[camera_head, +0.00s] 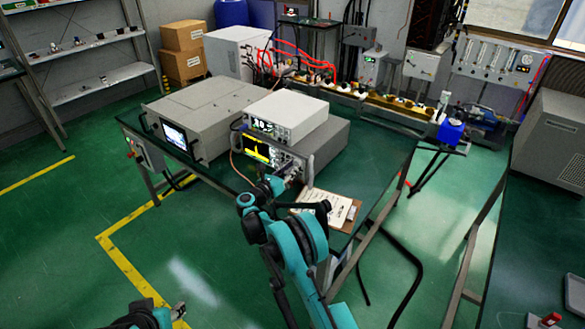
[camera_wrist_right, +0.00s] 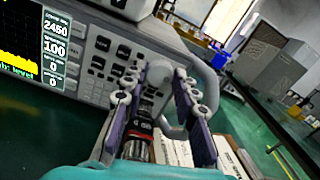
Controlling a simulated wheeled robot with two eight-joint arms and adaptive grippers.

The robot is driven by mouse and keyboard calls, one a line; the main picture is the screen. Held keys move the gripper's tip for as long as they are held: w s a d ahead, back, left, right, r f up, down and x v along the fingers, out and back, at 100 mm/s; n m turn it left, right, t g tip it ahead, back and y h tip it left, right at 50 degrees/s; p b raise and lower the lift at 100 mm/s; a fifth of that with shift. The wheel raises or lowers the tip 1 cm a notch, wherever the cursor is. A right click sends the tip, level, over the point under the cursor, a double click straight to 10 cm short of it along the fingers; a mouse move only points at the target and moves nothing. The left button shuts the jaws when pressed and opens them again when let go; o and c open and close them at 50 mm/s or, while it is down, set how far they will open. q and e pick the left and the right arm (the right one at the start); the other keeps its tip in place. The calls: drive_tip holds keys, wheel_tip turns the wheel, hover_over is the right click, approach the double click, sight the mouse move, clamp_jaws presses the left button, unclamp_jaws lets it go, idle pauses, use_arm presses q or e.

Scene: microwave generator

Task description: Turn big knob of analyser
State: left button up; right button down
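The analyser (camera_head: 316,150) stands on the dark table, its lit yellow trace screen facing me. Its button panel (camera_wrist_right: 92,52) and screen (camera_wrist_right: 22,42) fill the upper left of the right wrist view. My right gripper (camera_head: 287,176) is at the right part of the analyser's front. In the right wrist view my right gripper (camera_wrist_right: 157,84) has its fingers apart, with a grey rounded part of the front between or just behind them.
A white instrument (camera_head: 288,114) sits on top of the analyser. A larger grey unit (camera_head: 205,108) with a screen stands to its left. A clipboard with papers (camera_head: 338,208) lies at the table's front right, below the right gripper. Floor in front is clear.

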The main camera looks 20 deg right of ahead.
drive_tip(key=shift+n+b, duration=0.45)
drive_tip(key=shift+n, duration=1.55)
drive_tip(key=c, duration=1.2)
unclamp_jaws()
drive_tip(key=shift+a, duration=0.1)
drive_tip(key=v, duration=1.1)
drive_tip(key=shift+s+a, duration=0.3)
